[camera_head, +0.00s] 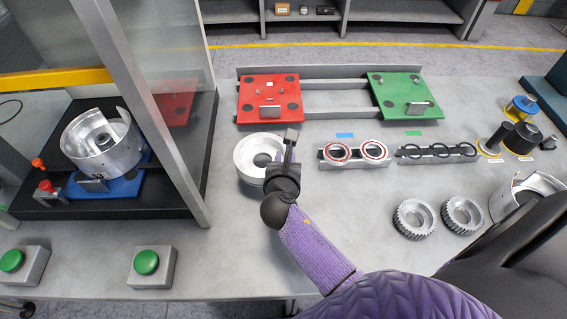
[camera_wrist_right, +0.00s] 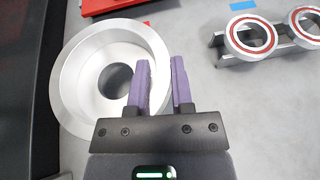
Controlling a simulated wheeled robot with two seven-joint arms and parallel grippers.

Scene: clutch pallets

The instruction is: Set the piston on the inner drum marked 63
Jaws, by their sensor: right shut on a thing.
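A silver, round, stepped dish-like part (camera_head: 246,157), which looks like the piston, is at the middle left of the bench. It also shows in the right wrist view (camera_wrist_right: 78,85), with a dark opening in its middle. My right gripper (camera_head: 289,150) is shut on its right-hand wall, one purple finger inside and one outside. I cannot tell whether it touches the bench. A large silver drum (camera_head: 90,150) stands on a blue pallet at the left. Another drum (camera_head: 540,184) at the right is partly hidden by my arm. No marking 63 is legible. My left gripper is not in view.
Red pallet (camera_head: 262,92) and green pallet (camera_head: 392,100) lie behind on rails. Ring holders (camera_head: 353,163) and two toothed rings (camera_head: 414,218) are to the right. A glass-panelled frame (camera_head: 178,160) and green buttons (camera_head: 146,262) are left. The front middle bench is clear.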

